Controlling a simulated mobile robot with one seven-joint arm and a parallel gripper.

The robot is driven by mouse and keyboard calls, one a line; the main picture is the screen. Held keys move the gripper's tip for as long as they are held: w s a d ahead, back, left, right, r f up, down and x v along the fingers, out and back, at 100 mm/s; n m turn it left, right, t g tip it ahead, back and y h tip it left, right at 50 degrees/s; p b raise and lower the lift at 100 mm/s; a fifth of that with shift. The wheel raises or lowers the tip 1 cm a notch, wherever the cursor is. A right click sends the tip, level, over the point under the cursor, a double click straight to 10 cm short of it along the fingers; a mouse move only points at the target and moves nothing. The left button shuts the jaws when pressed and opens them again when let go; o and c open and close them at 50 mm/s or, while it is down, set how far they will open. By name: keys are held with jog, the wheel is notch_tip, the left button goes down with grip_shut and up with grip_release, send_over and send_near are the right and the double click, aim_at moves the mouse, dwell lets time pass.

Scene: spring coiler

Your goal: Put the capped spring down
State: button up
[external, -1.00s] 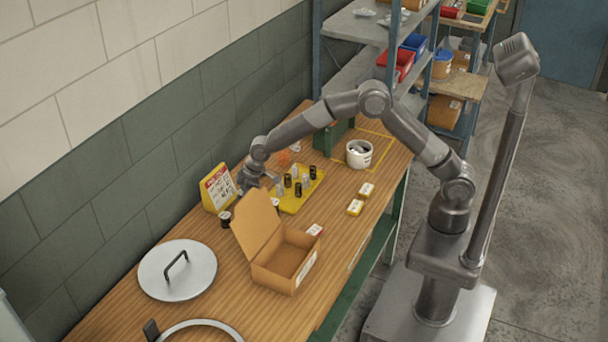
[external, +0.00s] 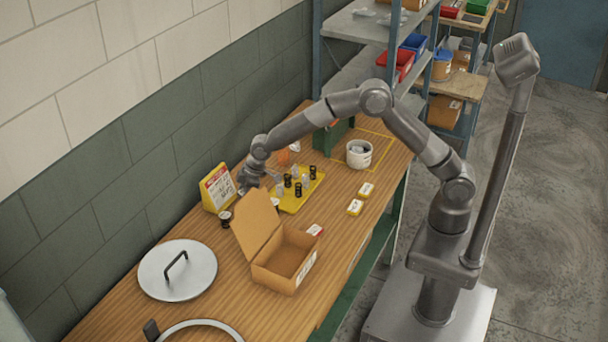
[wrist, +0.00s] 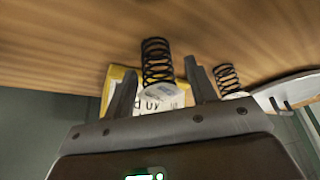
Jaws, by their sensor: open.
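A black coil spring with a white cap (wrist: 157,62) is between the two fingers of my gripper (wrist: 160,92) in the wrist view. The fingers are open, with a gap on each side of the spring. The wrist view seems upside down, with the spring's bare end against the wooden bench (wrist: 60,35) and its cap toward me. In the external view my gripper (external: 262,181) is low over the bench, by the yellow sign, partly hidden behind the cardboard box flap.
A second capped spring (wrist: 228,79) stands close by. The yellow sign (external: 217,188), open cardboard box (external: 285,262), yellow tray with several springs (external: 293,203) and round metal lid (external: 178,270) surround the gripper. A white tub (external: 359,155) stands farther back.

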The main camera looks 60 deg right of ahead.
jog(key=s+d+r+m, duration=0.1)
jog(key=s+d+r, duration=0.3)
jog(key=r, duration=0.3)
jog(key=s+d+r+h, duration=0.1)
jog(key=s+d+r, duration=0.3)
jog(key=r, duration=0.2)
jog(key=s+d+r+m, duration=0.1)
jog(key=s+d+r, duration=0.25)
jog(key=r, duration=0.35)
jog(key=s+d+r+m+t+h, duration=0.15)
jog(key=s+d+r, duration=0.25)
jog(key=s+d, duration=0.55)
jog(key=s+d+f+m, duration=0.1)
jog(key=s+d, duration=0.3)
jog(key=s, duration=0.7)
jog(key=s+d+f+m, duration=0.1)
jog(key=s+d+m, duration=0.3)
jog(key=s, duration=0.7)
jog(key=shift+s+d+f+t, duration=0.15)
jog(key=shift+d+f+t, duration=0.2)
jog(key=shift+d, duration=0.35)
jog(key=shift+o, duration=0.6)
jog(key=shift+r+h, duration=0.1)
jog(key=shift+h, duration=0.15)
